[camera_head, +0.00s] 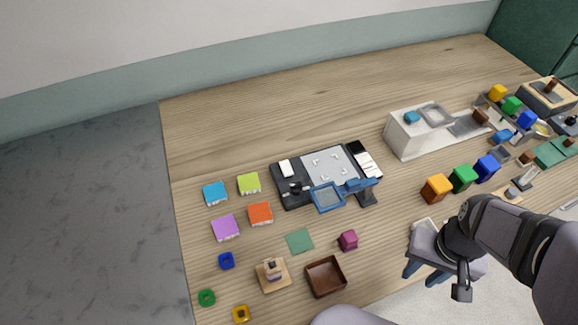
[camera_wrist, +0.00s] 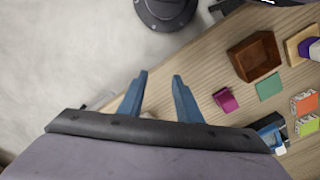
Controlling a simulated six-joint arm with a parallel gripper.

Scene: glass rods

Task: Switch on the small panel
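I cannot tell for certain which item is the small panel. A dark device (camera_head: 291,200) on the table carries a grey plate with white corner marks, a white block, a black knob-like part and a white strip with black parts (camera_head: 364,160). A small pale flat item (camera_head: 424,225) lies near the front edge, partly hidden by my gripper. My gripper (camera_head: 423,279) is open and empty, with its blue fingers apart near the table's front edge. The wrist view also shows the fingers (camera_wrist: 160,76) with nothing between them.
A white box (camera_head: 404,138) with a blue block stands right of the device. Orange, green and blue blocks (camera_head: 462,177) stand near my arm. A blue frame (camera_head: 327,197) overhangs the device's front. A brown tray (camera_head: 325,277) and magenta block (camera_head: 348,240) lie left of my gripper. The back left table is clear.

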